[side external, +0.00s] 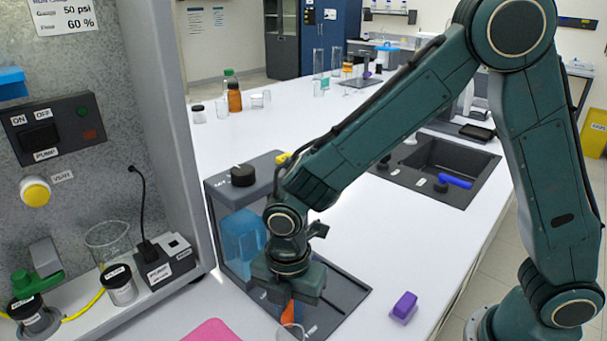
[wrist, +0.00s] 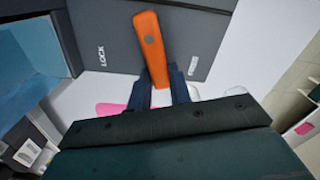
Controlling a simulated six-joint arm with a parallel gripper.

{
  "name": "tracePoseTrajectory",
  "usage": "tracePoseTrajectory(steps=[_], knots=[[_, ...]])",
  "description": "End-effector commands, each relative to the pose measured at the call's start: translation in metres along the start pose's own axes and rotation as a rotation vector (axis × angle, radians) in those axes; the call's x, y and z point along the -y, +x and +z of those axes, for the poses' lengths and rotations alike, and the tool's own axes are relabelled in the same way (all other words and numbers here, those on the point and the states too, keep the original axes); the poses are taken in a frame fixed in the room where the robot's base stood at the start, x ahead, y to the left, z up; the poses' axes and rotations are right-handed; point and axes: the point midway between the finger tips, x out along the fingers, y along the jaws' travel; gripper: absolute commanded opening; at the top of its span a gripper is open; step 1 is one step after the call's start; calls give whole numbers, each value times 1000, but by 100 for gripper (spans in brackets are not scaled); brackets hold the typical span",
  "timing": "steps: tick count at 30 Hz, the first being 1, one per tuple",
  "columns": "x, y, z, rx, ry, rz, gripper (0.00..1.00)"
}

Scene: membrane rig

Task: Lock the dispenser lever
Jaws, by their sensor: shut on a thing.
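The dispenser (side external: 345,293) is a dark grey stand with a blue tank and a flat base on the white bench. Its orange lever (wrist: 150,48) lies over the dark base in the wrist view, with the word LOCK to its left and a small unreadable label to its right. The lever points between the two labels, tilted slightly toward the LOCK side. My gripper (wrist: 160,88) is shut on the lever near its lower end. In the side view my gripper hides most of the lever (side external: 287,311).
A clear glass vessel (side external: 291,333) stands close to my gripper at the bottom edge. A pink mat (side external: 212,331) lies to the left and a purple block (side external: 404,306) to the right. The grey pump panel (side external: 100,100) rises on the left. The bench right of the dispenser is mostly clear.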

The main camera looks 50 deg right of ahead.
Motion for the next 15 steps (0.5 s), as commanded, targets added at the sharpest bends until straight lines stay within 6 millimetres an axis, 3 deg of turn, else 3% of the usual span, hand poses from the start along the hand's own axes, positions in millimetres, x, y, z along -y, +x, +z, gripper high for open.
tracePoseTrajectory(steps=[15], knots=[[-21, 0, 5, 0, 461, 1, 0]])
